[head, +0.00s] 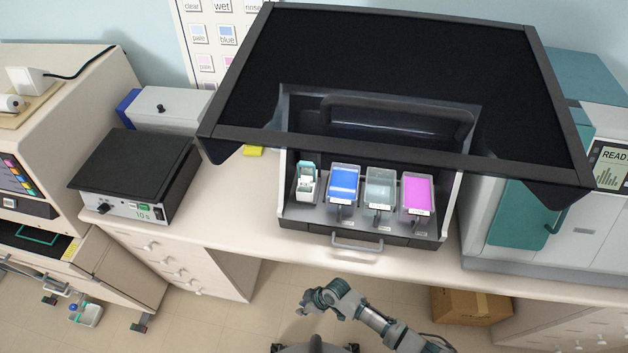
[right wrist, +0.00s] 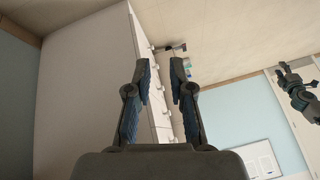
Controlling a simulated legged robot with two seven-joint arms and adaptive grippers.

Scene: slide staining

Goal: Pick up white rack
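The white rack (head: 307,182), small with teal parts, stands upright at the left end of a row of staining vessels inside the dark hood. My right gripper (head: 304,306) is low in front of the bench, over the floor, well apart from the rack. In the right wrist view its two fingers (right wrist: 159,68) are apart with nothing between them, so it is open. That view does not show the rack. A dark jointed part (right wrist: 300,92) at its right edge looks like my left arm; its finger state is too small to tell.
Blue (head: 343,184), clear (head: 379,189) and magenta (head: 416,193) vessels stand right of the rack. The hood's dark panel (head: 390,70) overhangs them. A tray handle (head: 357,244) juts forward. A black-topped box (head: 135,165) stands left; bench (head: 230,225) between is clear.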

